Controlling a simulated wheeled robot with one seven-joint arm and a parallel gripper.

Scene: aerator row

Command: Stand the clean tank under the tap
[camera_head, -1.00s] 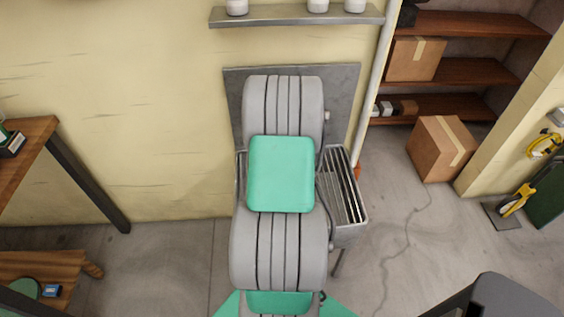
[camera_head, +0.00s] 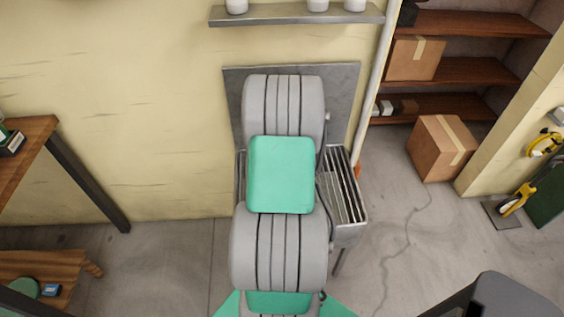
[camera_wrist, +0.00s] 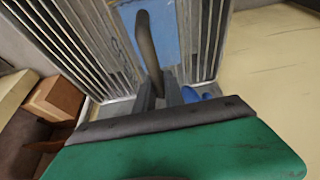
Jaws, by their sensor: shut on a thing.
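In the wrist view, my gripper (camera_wrist: 160,88) has its dark fingers shut around the lower part of a dark curved bar, which looks like the handle (camera_wrist: 147,42) of the blue tank (camera_wrist: 168,38). The tank shows only in part, between two slatted metal grates. I cannot tell whether it rests on anything. In the head view, my arm hides the gripper, the tank and any tap. A slatted metal sink (camera_head: 345,195) shows on both sides of my arm, below a grey wall plate (camera_head: 345,90).
A pale pipe (camera_head: 376,85) runs down the wall right of the sink. A cardboard box (camera_head: 440,150) stands on the floor by the shelves (camera_head: 470,70). A wooden table (camera_head: 25,150) is at the left. A small shelf (camera_head: 295,14) with white containers hangs above.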

